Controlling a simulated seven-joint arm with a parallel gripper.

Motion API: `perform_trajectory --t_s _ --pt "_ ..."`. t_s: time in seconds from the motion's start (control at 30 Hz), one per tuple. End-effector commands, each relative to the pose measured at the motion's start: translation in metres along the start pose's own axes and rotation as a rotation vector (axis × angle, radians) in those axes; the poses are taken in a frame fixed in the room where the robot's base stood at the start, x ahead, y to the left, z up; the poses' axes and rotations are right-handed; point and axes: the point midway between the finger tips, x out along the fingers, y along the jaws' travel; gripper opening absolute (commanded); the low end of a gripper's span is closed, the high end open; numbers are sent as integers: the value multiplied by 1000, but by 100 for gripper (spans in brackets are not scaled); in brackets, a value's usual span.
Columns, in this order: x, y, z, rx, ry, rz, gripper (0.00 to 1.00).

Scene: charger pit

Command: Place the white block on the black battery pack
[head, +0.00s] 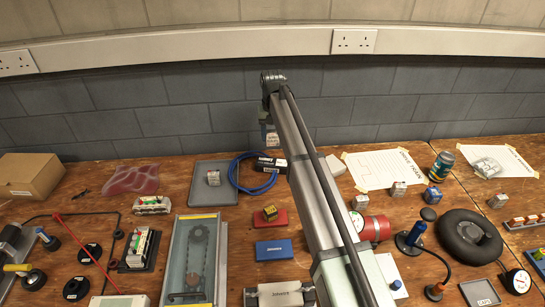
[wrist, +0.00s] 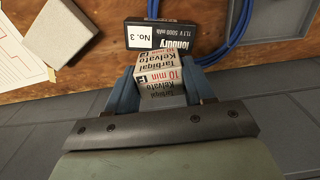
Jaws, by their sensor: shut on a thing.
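The white block (wrist: 160,73), a small box with red and black print, is between the fingers of my gripper (wrist: 161,88) in the wrist view. My gripper is shut on it. The black battery pack (wrist: 175,35) with a white "No. 3" label lies just beyond the block, which overlaps its near edge in the picture. I cannot tell whether they touch. In the head view the battery pack (head: 271,164) lies near the back of the bench, just below my gripper (head: 271,142); the block is hard to make out there.
A blue cable (head: 237,180) loops beside the battery pack. A grey tray (head: 200,195) holding a small block stands to its left. A pale box (head: 335,166) and a taped paper drawing (head: 385,168) are to its right. The wall (head: 200,100) is close behind.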

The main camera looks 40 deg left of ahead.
Motion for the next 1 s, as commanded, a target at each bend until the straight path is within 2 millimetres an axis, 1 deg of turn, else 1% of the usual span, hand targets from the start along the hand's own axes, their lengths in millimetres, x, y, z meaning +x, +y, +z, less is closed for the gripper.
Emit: perform_trajectory --t_s 0.1,0.23,0.3,0.47,0.7,1.0 --pt "20 0 1 0 -2 0 23" --pt "40 0 1 0 -1 0 23" --pt "48 0 0 0 -1 0 23" --pt "58 0 0 0 -1 0 23" --pt "86 0 0 0 -1 0 23" --pt "88 0 0 0 0 0 23"
